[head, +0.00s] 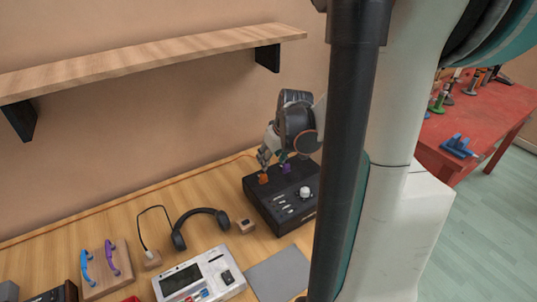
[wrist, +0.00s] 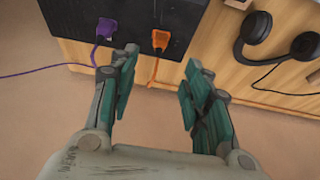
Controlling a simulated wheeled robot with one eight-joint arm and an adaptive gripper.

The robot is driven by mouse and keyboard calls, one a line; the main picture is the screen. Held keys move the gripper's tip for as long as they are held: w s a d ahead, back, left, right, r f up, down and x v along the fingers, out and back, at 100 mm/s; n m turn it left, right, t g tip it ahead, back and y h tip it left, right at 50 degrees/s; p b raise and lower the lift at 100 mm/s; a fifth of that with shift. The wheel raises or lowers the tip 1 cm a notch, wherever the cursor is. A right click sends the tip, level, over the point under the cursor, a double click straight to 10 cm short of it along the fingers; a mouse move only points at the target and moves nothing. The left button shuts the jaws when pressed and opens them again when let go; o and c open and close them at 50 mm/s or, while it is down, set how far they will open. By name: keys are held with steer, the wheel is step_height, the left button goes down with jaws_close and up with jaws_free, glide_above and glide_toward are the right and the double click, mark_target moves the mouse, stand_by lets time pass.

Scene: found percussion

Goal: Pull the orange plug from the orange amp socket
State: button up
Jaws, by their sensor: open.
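The orange plug (wrist: 160,40) sits in the back edge of the black amp (wrist: 200,22) in the wrist view, with an orange cable (wrist: 153,72) running down from it. The orange socket itself is hidden by the plug. The plug also shows in the head view (head: 263,179) on the black amp (head: 262,205). My gripper (wrist: 160,72) is open, its fingers apart on either side of the orange cable's line, with the plug beyond the fingertips. In the head view my gripper (head: 264,160) is just above the orange plug. I see no contact.
A purple plug (wrist: 105,30) sits beside the orange one, close to my left finger; its cable (wrist: 40,71) runs left. Headphones (wrist: 262,35) lie to the right. In the head view, a shelf (head: 150,62) hangs on the wall, and a white device (head: 198,276) stands on the table.

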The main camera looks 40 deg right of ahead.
mark_target(264, 174)
steer(key=b+x, duration=0.4)
steer(key=x, duration=0.8)
steer(key=shift+w+f, duration=0.2)
steer(key=shift+w, duration=0.05)
jaws_close()
steer(key=shift+d+r, duration=0.1)
steer(key=shift+r, duration=0.35)
steer(key=shift+r+p, duration=0.35)
steer(key=shift+p, duration=0.15)
steer(key=shift+r, duration=0.35)
steer(key=shift+r, duration=0.1)
